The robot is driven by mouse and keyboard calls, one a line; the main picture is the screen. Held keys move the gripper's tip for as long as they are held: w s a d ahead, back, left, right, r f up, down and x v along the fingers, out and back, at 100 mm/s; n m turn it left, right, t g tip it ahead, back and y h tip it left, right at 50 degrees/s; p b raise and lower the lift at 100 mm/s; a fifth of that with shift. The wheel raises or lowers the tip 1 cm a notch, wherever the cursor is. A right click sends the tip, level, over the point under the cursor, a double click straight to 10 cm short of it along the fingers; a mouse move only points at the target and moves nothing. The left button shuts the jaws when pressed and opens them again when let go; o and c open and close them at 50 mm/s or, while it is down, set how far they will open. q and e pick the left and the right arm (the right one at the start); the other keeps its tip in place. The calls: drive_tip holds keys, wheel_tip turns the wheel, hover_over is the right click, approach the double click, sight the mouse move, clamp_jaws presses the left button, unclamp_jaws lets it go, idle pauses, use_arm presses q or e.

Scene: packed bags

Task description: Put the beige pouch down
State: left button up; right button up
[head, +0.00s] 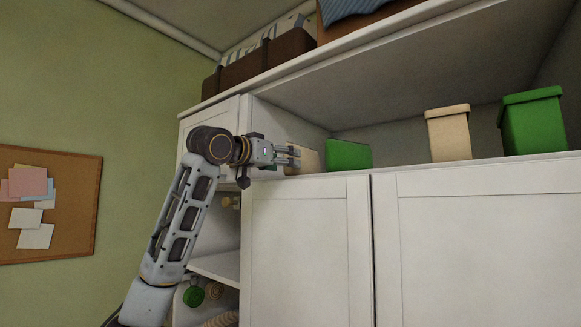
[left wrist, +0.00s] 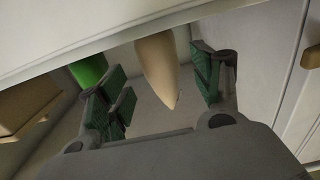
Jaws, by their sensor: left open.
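The beige pouch (head: 306,160) stands on the white shelf (head: 400,167) at its left end, partly hidden behind my left gripper (head: 290,156). The left wrist view shows the pouch (left wrist: 157,62) as a tapered beige shape between the spread fingers of my left gripper (left wrist: 160,88). Gaps show between the pouch and the fingers on both sides. The gripper is open at the shelf's front edge. My right gripper is not in either view.
A green pouch (head: 348,155) stands just right of the beige one. A beige lidded bin (head: 448,133) and a green lidded bin (head: 534,122) stand farther right. White cabinet doors (head: 310,245) lie below. A brown case (head: 262,66) lies above.

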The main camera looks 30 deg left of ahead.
use_arm(q)
drive_tip(key=shift+s+a+b, duration=0.15)
drive_tip(key=shift+s+b, duration=0.15)
drive_tip(key=shift+s, duration=1.2)
drive_tip(key=shift+s+a+b, duration=0.1)
drive_tip(key=shift+s+b, duration=0.2)
drive_tip(key=shift+s, duration=1.15)
